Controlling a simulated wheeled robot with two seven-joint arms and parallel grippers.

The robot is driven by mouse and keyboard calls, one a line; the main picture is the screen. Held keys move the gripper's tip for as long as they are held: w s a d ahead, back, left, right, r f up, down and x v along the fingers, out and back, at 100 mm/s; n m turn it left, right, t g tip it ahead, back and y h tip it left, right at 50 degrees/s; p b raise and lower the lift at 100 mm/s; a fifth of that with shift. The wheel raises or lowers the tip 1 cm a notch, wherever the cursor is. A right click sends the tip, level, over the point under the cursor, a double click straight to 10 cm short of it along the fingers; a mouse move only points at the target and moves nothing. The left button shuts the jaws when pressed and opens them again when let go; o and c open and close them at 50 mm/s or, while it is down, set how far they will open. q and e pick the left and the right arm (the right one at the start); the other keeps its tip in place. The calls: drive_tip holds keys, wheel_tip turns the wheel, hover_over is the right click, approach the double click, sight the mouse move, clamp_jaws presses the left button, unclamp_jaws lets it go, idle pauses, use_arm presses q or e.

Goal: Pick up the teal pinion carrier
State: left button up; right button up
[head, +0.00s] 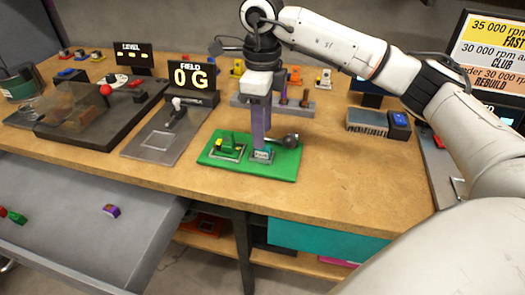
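A small grey piece with a teal top, which looks like the teal pinion carrier (262,157), sits on the front middle of a green mat (228,165) on the bench. My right gripper (261,147) comes down upright over it, with its fingertips at or just above its top. The fingers are seen edge-on, so I cannot tell whether they are open, shut or around the piece. They hide part of it. My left gripper is not in view.
On the same mat, a green-and-yellow piece (226,146) sits in a frame to the left, and a dark round-ended lever (288,140) is close on the right. The "0 G" sign (192,78) stands behind left. An open drawer (80,235) extends at front left.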

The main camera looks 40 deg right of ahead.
sight(263, 152)
drive_tip(key=f, duration=0.4)
drive_tip(key=shift+s+a, duration=0.1)
drive_tip(key=shift+s, duration=0.1)
clamp_jaws()
